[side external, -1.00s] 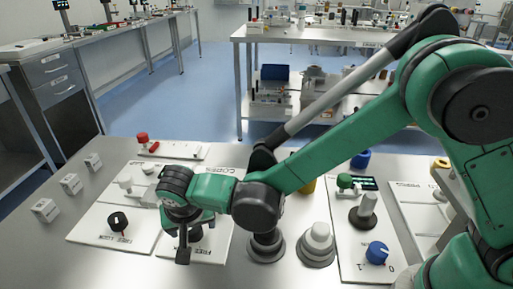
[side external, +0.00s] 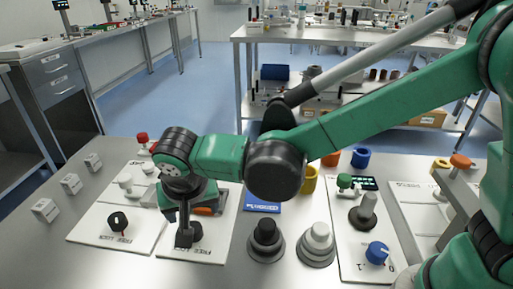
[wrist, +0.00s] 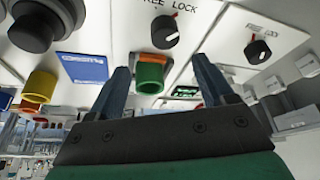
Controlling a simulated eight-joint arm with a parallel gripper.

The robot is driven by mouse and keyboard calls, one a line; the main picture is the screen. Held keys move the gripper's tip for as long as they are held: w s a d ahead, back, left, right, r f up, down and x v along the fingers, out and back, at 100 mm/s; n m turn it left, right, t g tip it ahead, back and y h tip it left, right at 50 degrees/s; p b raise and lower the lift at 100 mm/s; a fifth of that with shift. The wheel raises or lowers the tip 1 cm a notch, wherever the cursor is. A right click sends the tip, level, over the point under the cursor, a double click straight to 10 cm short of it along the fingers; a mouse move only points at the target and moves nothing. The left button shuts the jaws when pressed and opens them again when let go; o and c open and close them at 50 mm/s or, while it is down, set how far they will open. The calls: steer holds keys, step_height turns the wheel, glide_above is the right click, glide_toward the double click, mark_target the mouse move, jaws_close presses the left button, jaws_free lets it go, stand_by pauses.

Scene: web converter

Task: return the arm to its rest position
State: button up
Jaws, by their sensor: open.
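My gripper (side external: 184,238) hangs over the front left of the metal table in the side view, pointing down above a white panel (side external: 210,251). Its two dark fingers stand apart in the wrist view (wrist: 163,75), with nothing held between them. A green cup-like piece (wrist: 149,74) with an orange edge shows beyond the gap between the fingers; I cannot tell how far below it is. A black knob marked LOCK (wrist: 165,31) is on the white panel, and part of the panel is hidden by my gripper in the side view.
Left of my gripper is a black knob (side external: 117,221) on another panel. To the right stand a black stepped knob (side external: 266,239), a grey stepped knob (side external: 318,244) and a blue knob (side external: 377,253). White blocks (side external: 45,210) line the left.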

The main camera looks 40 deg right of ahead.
steer(key=s+d+r+n+t, duration=0.1)
steer(key=s+d, duration=0.3)
steer(key=d, duration=0.6)
steer(key=s+d+r+n+t+y, duration=0.1)
steer(key=s+d+r+n+t, duration=0.1)
steer(key=d, duration=0.8)
step_height(320, 180, up, 2)
steer(key=shift+s+r+n, duration=0.2)
steer(key=shift+s+n, duration=0.3)
steer(key=shift+s, duration=0.35)
